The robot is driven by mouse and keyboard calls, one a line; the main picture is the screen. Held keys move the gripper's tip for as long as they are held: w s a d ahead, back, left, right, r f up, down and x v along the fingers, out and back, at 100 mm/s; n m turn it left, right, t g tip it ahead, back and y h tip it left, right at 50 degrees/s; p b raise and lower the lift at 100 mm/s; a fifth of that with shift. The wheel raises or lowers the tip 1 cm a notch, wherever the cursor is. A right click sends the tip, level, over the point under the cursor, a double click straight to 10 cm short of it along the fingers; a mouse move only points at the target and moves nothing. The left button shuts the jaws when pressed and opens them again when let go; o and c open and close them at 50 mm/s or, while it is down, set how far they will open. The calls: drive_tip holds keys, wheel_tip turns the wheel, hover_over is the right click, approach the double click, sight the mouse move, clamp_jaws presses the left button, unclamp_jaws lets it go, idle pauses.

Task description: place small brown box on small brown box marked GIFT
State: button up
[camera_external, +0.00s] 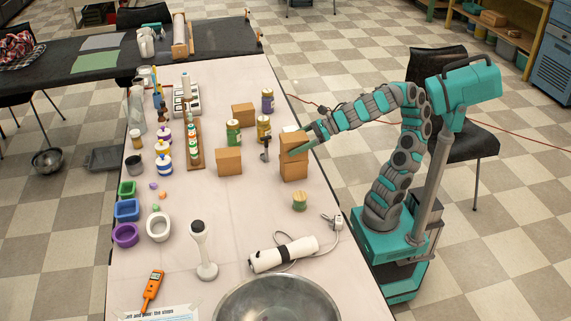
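Two small brown boxes are at the table's right edge, one above the other. The upper box (291,139) appears to rest on the lower box (293,170), roughly lined up with it; I cannot tell whether there is a thin gap. My gripper (298,148) reaches in from the right at the upper box, with a finger lying across its near side. The other finger is hidden, so its grip on the box is unclear. Two more brown boxes stand apart: one at the front left (228,163) and one farther back (242,114). No GIFT marking is readable on any box.
Green (233,131), yellow (263,128) and purple (267,101) jars stand behind and left of the stack. A small dark-headed item (265,148) stands just left of it.

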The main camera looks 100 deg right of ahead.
drive_tip(key=shift+o, duration=0.4)
drive_tip(key=shift+r, duration=0.1)
drive_tip(key=shift+s+r, duration=0.1)
drive_tip(key=shift+r, duration=0.05)
drive_tip(key=p+v, duration=0.3)
drive_tip(key=v, duration=0.8)
drive_tip(key=shift+s+r, duration=0.2)
drive_tip(key=shift+s, duration=0.15)
